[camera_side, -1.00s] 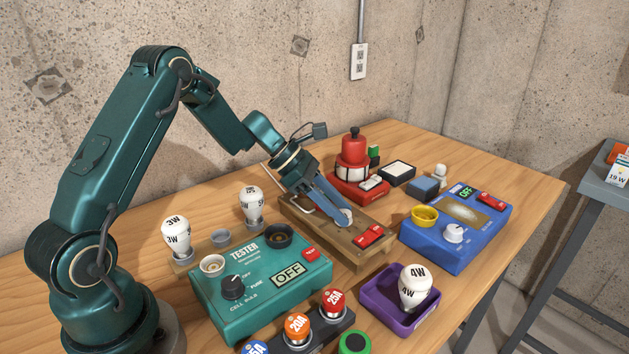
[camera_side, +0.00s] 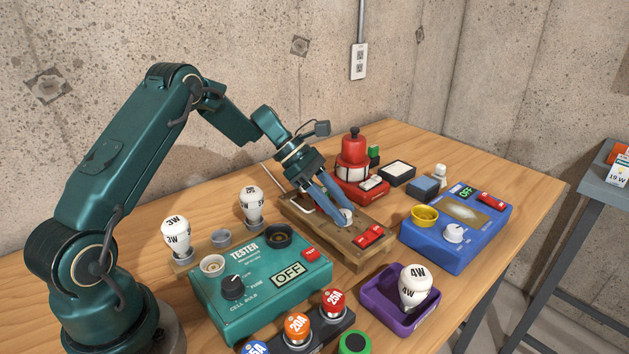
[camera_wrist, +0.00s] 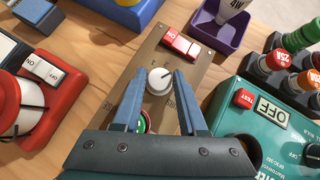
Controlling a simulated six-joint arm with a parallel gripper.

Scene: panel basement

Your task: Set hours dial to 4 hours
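The hours dial appears to be the white round knob (camera_wrist: 160,81) on the brown plate of the wooden board (camera_wrist: 190,62). It also shows in the side view (camera_side: 347,214). A short dark mark on its face points to the upper right in the wrist view. Small figures are printed around it, too small to read surely. My gripper (camera_wrist: 157,74) is open, one finger on each side of the knob. Slim gaps seem to show between fingers and knob. In the side view my gripper (camera_side: 342,218) comes down over the board and partly hides the knob.
A red switch (camera_side: 369,236) sits on the same board. The teal tester (camera_side: 262,285) is in front, the purple tray (camera_side: 375,308) at front right. The blue box (camera_side: 440,240) stands right, and a red base (camera_side: 358,190) with a red lamp stands behind.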

